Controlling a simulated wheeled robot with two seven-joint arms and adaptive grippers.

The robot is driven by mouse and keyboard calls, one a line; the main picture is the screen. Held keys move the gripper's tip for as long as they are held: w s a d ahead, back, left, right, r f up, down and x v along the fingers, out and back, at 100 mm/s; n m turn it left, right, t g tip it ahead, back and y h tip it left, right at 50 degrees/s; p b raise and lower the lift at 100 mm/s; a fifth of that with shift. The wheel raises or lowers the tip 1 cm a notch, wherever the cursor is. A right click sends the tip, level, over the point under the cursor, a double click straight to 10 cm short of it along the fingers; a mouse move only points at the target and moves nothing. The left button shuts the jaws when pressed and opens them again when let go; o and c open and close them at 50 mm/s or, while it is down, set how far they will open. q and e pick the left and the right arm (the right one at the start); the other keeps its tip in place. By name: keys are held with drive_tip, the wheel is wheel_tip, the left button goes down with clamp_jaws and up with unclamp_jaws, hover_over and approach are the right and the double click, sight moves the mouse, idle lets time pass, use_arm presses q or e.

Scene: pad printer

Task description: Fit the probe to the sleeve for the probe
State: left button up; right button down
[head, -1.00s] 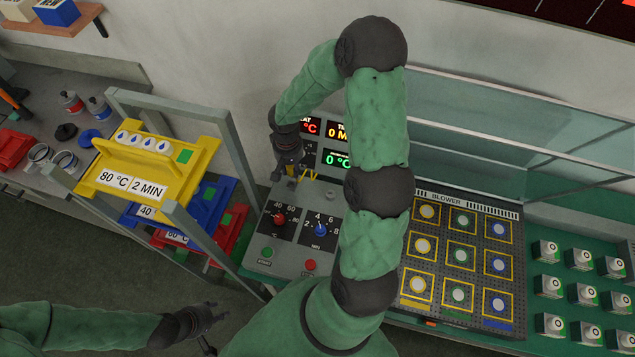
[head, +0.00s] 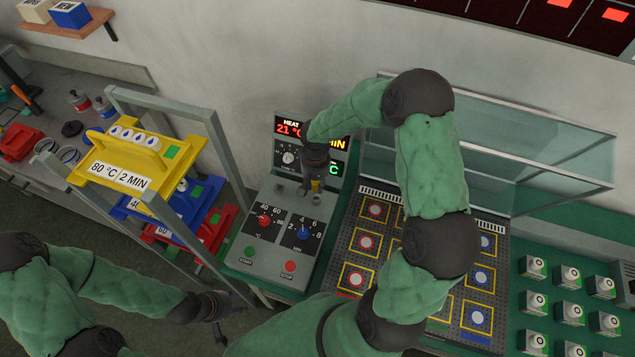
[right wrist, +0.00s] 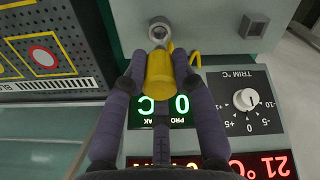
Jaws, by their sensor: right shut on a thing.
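The yellow probe (right wrist: 159,75) is held between the fingers of my right gripper (right wrist: 160,82), which is shut on it. In the head view my right gripper (head: 316,180) is over the upper part of the grey control box (head: 250,262), with the probe (head: 316,187) showing below it. A round metal sleeve (right wrist: 160,29) sits just beyond the probe's end in the right wrist view, nearly in line with it. I cannot tell whether they touch. My left gripper (head: 228,322) is open and empty at the lower left, away from the box.
Displays and a trim knob (right wrist: 245,99) are close to my right gripper.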

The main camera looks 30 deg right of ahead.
sight(316, 189)
drive_tip(key=shift+b, duration=0.3)
drive_tip(key=shift+f+b, duration=1.55)
drive_tip(key=shift+f, duration=0.1)
drive_tip(key=shift+b, duration=0.4)
drive_tip(key=shift+f+b, duration=1.4)
drive_tip(key=shift+f, duration=0.05)
idle(0.6)
drive_tip(key=c, duration=0.9)
unclamp_jaws()
drive_tip(key=shift+r, duration=0.1)
